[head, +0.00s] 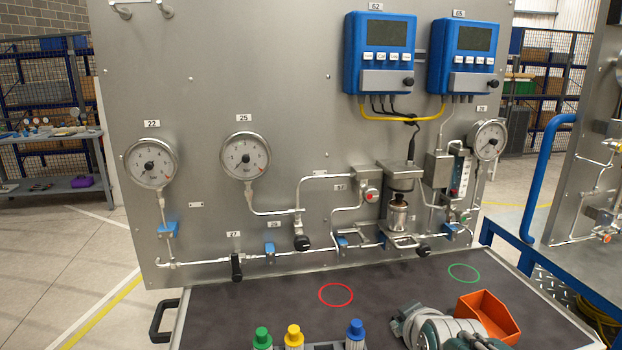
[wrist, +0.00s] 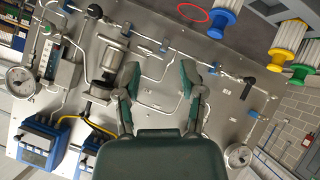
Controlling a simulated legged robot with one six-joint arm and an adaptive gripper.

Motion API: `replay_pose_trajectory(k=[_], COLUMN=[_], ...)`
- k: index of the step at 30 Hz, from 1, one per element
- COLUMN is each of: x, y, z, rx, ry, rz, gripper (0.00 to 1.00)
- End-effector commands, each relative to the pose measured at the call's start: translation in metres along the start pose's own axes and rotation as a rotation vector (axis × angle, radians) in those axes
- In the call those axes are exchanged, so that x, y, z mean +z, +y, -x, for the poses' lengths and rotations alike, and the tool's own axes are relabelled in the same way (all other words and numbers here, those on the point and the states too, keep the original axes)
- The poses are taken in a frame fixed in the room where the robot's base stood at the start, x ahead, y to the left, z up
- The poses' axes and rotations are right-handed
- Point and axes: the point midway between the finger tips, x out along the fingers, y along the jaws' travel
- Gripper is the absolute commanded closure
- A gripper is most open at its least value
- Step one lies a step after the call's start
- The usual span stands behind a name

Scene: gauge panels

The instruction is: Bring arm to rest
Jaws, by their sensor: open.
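My gripper (wrist: 160,78) shows in the wrist view with its two green fingers spread apart and nothing between them. In the head view my grey-green gripper and wrist (head: 425,328) are low at the right of centre, above the dark worktop (head: 240,305) and beside the orange bin (head: 487,316). The gauge panel (head: 270,75) stands behind the worktop. In the wrist view the panel (wrist: 150,125) appears upside down beyond the fingers, with a gap that I cannot measure. The rest of my arm is mostly outside the head view.
Green-capped (head: 262,338), yellow-capped (head: 293,336) and blue-capped (head: 355,331) items stand at the front edge. A red ring (head: 336,295) and a green ring (head: 464,273) mark bare worktop. Pipes, a black valve handle (head: 236,267) and a blue rail (head: 548,180) project nearby.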

Motion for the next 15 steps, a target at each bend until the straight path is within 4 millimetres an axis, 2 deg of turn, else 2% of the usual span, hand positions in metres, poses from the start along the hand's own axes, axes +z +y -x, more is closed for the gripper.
replay_pose_trajectory(k=[1, 15], x=[0.004, 0.071], y=[-0.005, -0.054], z=[0.013, 0.121], rx=[-0.02, -0.143], ry=[-0.025, -0.362], rz=[-0.04, -0.428], gripper=[0.48, 0.48])
